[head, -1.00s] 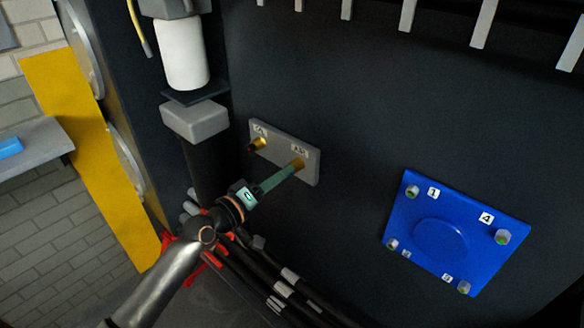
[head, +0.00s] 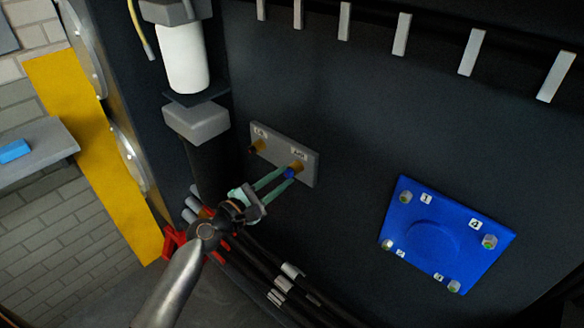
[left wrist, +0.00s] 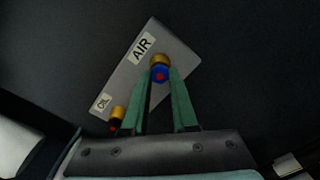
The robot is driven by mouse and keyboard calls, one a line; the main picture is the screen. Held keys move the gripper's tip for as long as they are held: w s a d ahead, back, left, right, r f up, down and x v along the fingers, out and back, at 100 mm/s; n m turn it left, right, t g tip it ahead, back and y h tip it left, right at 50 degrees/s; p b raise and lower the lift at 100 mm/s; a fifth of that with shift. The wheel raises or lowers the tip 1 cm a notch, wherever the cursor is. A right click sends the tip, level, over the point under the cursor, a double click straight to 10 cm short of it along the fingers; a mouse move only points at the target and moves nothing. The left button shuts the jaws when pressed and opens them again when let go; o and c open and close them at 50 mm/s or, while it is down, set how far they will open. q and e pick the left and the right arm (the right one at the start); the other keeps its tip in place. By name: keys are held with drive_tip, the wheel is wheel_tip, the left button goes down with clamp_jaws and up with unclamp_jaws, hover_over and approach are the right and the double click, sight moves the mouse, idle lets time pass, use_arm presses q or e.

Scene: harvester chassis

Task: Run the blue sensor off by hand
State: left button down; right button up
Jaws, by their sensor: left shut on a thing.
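The blue sensor (head: 289,173) sits at the brass AIR port on the right of a grey plate (head: 310,168). The left wrist view shows it end-on as a blue hexagonal body with a red centre (left wrist: 159,75), in front of the brass fitting. My left gripper (head: 286,175) points at the port, with its green fingertips shut on the sensor's two sides. Its fingers also show in the left wrist view (left wrist: 161,88). A second sensor with a red tip (left wrist: 113,126) is at the port marked OIL, left of AIR. My right gripper is not in view.
A blue cover plate (head: 448,240) with numbered corner bolts is at the right on the dark wall. Black hoses (head: 292,290) run below the ports. A white filter (head: 182,58) and a grey block (head: 197,122) stand at upper left.

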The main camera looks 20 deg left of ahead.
use_arm(q)
drive_tip(key=n, duration=0.4)
drive_tip(key=shift+s+n, duration=0.1)
drive_tip(key=shift+n, duration=0.2)
drive_tip(key=n, duration=0.5)
drive_tip(key=shift+f, duration=0.1)
drive_tip(key=c, duration=0.6)
unclamp_jaws()
drive_tip(key=shift+c, duration=0.4)
drive_tip(key=shift+c, duration=0.8)
drive_tip(key=shift+v, duration=1.25)
